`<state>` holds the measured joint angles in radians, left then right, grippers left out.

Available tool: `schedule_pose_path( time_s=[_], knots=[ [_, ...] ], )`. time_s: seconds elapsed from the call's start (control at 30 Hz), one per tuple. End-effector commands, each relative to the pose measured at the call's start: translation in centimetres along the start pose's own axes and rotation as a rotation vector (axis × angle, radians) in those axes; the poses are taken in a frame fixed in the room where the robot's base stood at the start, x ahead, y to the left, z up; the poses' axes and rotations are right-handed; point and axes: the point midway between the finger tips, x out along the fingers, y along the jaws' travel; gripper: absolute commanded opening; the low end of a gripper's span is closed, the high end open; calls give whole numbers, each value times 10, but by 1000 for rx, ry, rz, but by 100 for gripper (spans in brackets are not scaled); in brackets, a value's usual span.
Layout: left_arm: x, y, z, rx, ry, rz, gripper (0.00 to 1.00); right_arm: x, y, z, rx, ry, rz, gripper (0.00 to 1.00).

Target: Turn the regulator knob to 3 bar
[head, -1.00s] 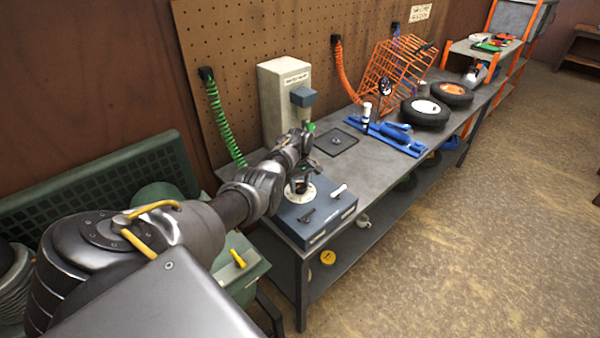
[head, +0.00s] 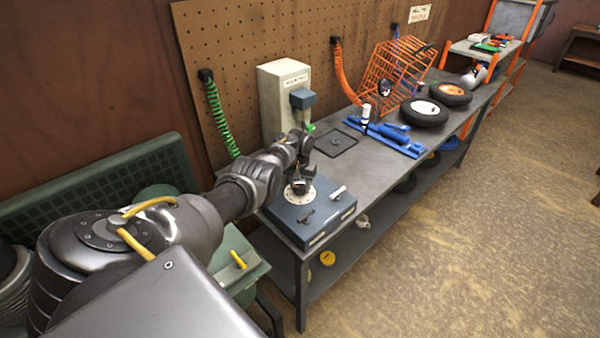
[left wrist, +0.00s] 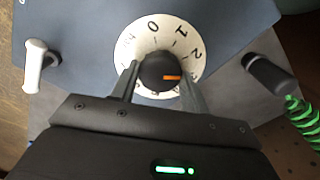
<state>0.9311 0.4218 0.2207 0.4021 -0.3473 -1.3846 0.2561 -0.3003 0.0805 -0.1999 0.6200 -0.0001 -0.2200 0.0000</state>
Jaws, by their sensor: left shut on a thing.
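The regulator knob (left wrist: 153,71) is black with an orange pointer and stands at the centre of a white numbered dial (left wrist: 150,35). In the left wrist view the pointer faces right, just past the 2; the mark beyond is covered by a finger. My left gripper (left wrist: 158,78) has one finger on each side of the knob and is shut on it. In the head view the left gripper (head: 301,182) stands over the dial (head: 300,197) on the blue-grey box (head: 325,212) at the bench's near end. My right gripper is not in view.
A white-handled part (head: 338,191) and a black one (head: 308,218) stand beside the dial. A light-coloured unit (head: 283,95) and a green coiled hose (head: 222,120) are behind. A black square mat (head: 336,142) and blue tool (head: 390,134) lie farther along the bench.

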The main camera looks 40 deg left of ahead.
Motion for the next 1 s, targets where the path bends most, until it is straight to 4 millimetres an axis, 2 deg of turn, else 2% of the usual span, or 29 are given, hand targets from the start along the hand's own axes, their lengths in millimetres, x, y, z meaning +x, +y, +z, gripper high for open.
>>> schedule_pose_path(
  time_s=[0.4, 1.0],
  knots=[
    [1, 0, 0, 251, -1, 0, 23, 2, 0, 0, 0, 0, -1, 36],
    [1, 0, 1, 317, -2, 0, 23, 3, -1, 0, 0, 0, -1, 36]
  ],
)
